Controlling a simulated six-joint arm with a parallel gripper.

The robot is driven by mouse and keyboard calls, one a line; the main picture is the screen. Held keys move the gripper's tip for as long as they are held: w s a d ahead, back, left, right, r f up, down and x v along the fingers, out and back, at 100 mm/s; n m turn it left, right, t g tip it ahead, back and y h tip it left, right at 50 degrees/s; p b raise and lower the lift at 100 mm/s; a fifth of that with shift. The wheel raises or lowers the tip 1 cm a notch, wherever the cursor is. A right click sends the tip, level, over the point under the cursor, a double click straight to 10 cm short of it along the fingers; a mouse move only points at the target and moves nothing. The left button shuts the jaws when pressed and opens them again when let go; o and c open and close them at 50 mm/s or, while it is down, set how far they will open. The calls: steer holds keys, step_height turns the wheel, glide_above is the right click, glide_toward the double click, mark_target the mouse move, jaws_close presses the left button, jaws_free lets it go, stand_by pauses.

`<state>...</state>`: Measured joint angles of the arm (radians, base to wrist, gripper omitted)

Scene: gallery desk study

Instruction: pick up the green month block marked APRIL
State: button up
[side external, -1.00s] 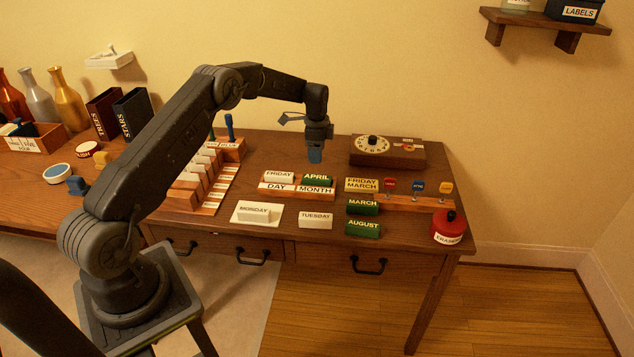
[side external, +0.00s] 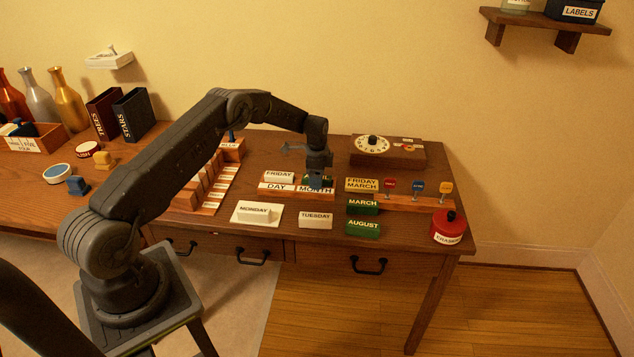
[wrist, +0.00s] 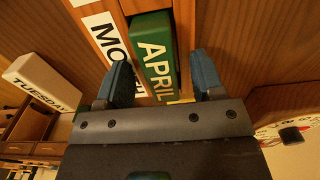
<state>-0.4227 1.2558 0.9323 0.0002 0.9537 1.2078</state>
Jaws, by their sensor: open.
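The green APRIL block (wrist: 154,48) sits in the MONTH slot of the wooden DAY/MONTH holder (side external: 284,188). In the wrist view it lies between and just beyond my two blue fingertips. My gripper (wrist: 162,80) is open, one finger on each side of the block's near end, with nothing gripped. Whether the fingers touch the block cannot be told. In the side view my gripper (side external: 316,182) points down over the block and hides most of it. The white FRIDAY block (side external: 279,176) sits beside it in the DAY slot.
Green MARCH (side external: 362,206) and AUGUST (side external: 362,228) blocks lie to the right. White TUESDAY (side external: 315,220) and MONDAY (side external: 254,213) blocks lie in front. A dial box (side external: 388,150) stands behind right, and a red ERASERS pot (side external: 447,228) stands at the right edge.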

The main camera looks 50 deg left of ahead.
steer(key=c, duration=1)
steer(key=shift+r, duration=0.1)
